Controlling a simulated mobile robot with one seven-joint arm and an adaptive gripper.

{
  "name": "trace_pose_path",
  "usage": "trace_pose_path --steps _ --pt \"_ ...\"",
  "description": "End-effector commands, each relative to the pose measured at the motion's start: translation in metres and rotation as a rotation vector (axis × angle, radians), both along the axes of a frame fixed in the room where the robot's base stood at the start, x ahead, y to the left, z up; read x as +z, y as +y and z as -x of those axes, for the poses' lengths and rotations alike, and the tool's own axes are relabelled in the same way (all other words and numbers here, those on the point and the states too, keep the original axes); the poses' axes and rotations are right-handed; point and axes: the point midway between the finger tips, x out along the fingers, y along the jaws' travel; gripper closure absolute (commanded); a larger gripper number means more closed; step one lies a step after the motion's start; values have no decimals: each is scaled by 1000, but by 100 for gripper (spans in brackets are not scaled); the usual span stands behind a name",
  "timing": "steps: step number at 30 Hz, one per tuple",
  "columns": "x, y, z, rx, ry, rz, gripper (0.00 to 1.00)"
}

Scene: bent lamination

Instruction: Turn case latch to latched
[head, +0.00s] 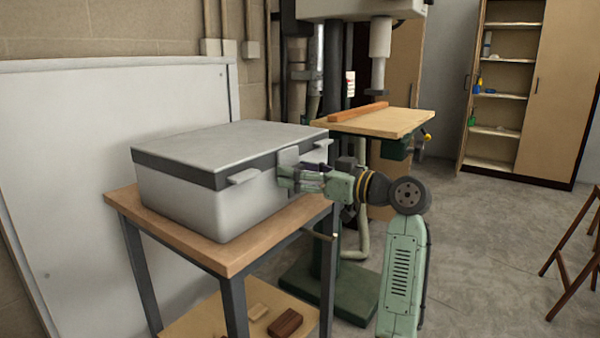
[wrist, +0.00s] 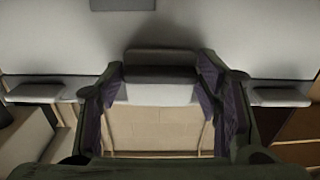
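The grey case (head: 205,195) sits with its lid down on a small wood-topped table. A dark band runs around it under the lid's top. The case latch (head: 289,157) is a grey plate on the front face. In the wrist view the latch (wrist: 161,75) has a darker upper part and a paler lower part. My gripper (head: 290,178) is at the latch in the head view. In the wrist view my gripper (wrist: 160,82) has its fingers apart, one on each side of the latch. Whether the pads touch its sides is not clear.
Grey tabs (head: 243,176) (wrist: 281,96) jut from the case front on both sides of the latch. The table (head: 230,258) has a lower shelf with small wooden blocks (head: 285,323). A drill press table (head: 390,122) stands behind my arm. Open floor lies right.

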Motion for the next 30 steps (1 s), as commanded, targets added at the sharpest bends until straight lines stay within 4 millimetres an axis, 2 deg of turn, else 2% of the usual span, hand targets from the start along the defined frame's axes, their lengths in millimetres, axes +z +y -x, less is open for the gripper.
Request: trace_pose_path --steps 7,17,23,30 --pt "0 0 0 0 1 -2 23" --pt "0 -2 1 -1 2 -3 23" --pt "0 -24 15 -4 0 -3 23" --pt "0 -66 45 -4 2 -3 23"
